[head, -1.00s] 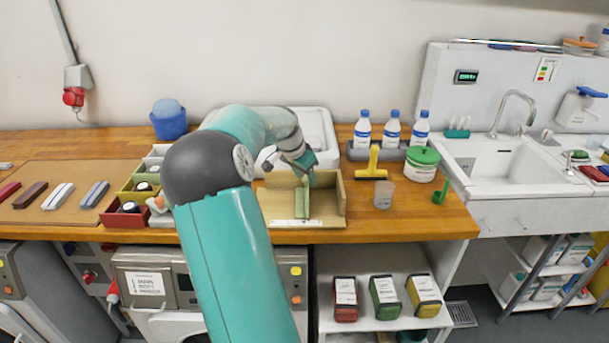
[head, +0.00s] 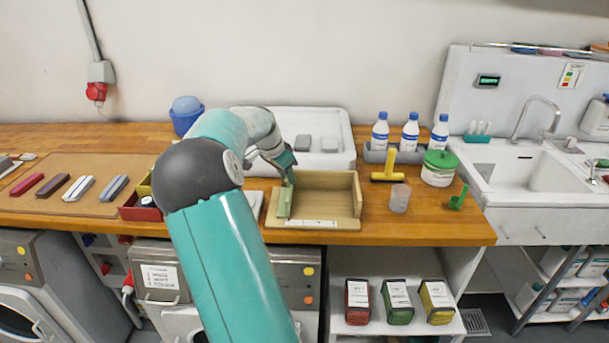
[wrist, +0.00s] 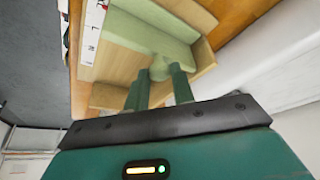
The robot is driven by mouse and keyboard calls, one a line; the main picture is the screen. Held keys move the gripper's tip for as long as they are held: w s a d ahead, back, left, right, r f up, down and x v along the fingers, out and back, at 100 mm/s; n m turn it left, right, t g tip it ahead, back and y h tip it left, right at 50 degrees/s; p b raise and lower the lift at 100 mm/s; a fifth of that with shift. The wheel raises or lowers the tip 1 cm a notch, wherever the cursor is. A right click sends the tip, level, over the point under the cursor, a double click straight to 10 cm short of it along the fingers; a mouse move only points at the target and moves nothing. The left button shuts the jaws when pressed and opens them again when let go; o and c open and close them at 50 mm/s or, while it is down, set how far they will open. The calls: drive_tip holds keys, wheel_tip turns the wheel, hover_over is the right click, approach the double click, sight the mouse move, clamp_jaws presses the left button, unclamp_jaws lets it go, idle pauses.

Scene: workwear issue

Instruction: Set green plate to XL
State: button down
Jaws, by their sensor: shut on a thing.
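The green plate (head: 284,201) stands upright in an open wooden box (head: 340,221), in its left part. In the wrist view the plate (wrist: 150,33) runs across the box, with a rounded green grip near my fingers. My gripper (head: 288,172) is shut on this grip; its two dark green fingers (wrist: 158,92) lie either side of it. A white letter strip (head: 304,223) is on the box's front edge. In the wrist view the strip (wrist: 92,32) shows L and M, with the plate's near end towards the top, by the L side. An XL mark cannot be read.
A yellow squeegee-like tool (head: 388,168), a clear cup (head: 399,198) and a green-lidded tub (head: 439,168) stand right of the box. A white tray (head: 340,150) lies behind it. My arm hides part of the bench at left.

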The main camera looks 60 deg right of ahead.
drive_tip(key=shift+w, duration=0.15)
drive_tip(key=c, duration=1.2)
unclamp_jaws()
drive_tip(key=shift+a, duration=0.1)
drive_tip(key=v, duration=1.3)
drive_tip(key=shift+r, duration=0.4)
